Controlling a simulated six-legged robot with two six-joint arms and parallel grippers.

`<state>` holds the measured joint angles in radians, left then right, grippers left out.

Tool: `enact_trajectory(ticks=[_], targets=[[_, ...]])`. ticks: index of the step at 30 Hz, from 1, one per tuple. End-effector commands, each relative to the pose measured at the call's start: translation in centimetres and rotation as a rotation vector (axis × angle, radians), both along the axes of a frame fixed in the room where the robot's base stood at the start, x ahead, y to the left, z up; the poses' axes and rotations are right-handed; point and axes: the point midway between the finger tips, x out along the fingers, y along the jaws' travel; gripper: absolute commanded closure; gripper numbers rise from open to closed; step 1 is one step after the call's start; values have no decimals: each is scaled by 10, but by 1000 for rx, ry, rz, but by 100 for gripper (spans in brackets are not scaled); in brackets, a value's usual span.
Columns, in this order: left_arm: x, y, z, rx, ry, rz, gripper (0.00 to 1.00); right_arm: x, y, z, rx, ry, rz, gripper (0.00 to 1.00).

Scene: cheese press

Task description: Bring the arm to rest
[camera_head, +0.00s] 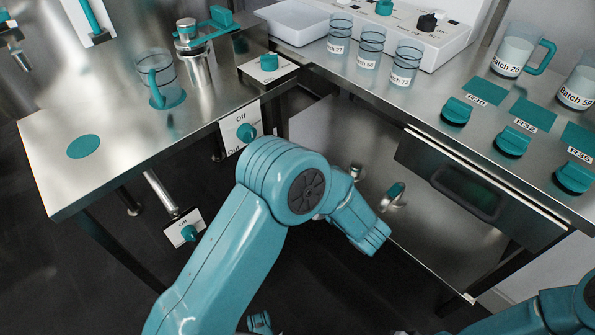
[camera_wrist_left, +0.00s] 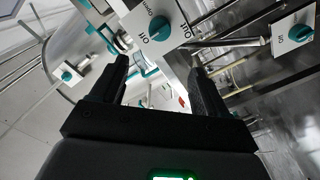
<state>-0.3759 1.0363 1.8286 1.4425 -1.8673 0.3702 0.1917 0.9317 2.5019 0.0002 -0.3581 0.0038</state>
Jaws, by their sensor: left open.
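My left arm (camera_head: 235,225) comes in from the lower left of the head view and bends at its elbow over the gap in front of the two benches. Its gripper cannot be made out in the head view. In the left wrist view my left gripper (camera_wrist_left: 160,85) shows two dark fingers spread apart, with nothing held between them. The fingers point towards a white panel with a teal knob (camera_wrist_left: 159,28), which lies beyond them. Part of my right arm (camera_head: 550,312) shows at the lower right of the head view; its gripper is out of view.
The left steel bench (camera_head: 125,125) carries a glass jug (camera_head: 155,75) and a press lever (camera_head: 215,27). Knob panels (camera_head: 240,128) sit at its front edge.

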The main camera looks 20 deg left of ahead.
Motion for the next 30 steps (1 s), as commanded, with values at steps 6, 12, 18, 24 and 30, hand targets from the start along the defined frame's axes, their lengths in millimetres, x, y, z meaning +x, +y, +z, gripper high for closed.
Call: enact_trajectory(ticks=[6, 12, 18, 24, 30], targets=[[-1, -2, 0, 0, -1, 0, 25, 0, 0, 0, 0, 1, 1, 57], [-1, -2, 0, 0, -1, 0, 25, 0, 0, 0, 0, 0, 1, 57], [-2, 7, -3, -1, 7, 21, 25, 0, 0, 0, 0, 0, 0, 57], [-18, 89, -30, 14, 93, 125, 25, 0, 0, 0, 0, 0, 0, 57], [-16, 122, -133, -200, 418, -293, 25, 0, 0, 0, 0, 0, 0, 57]])
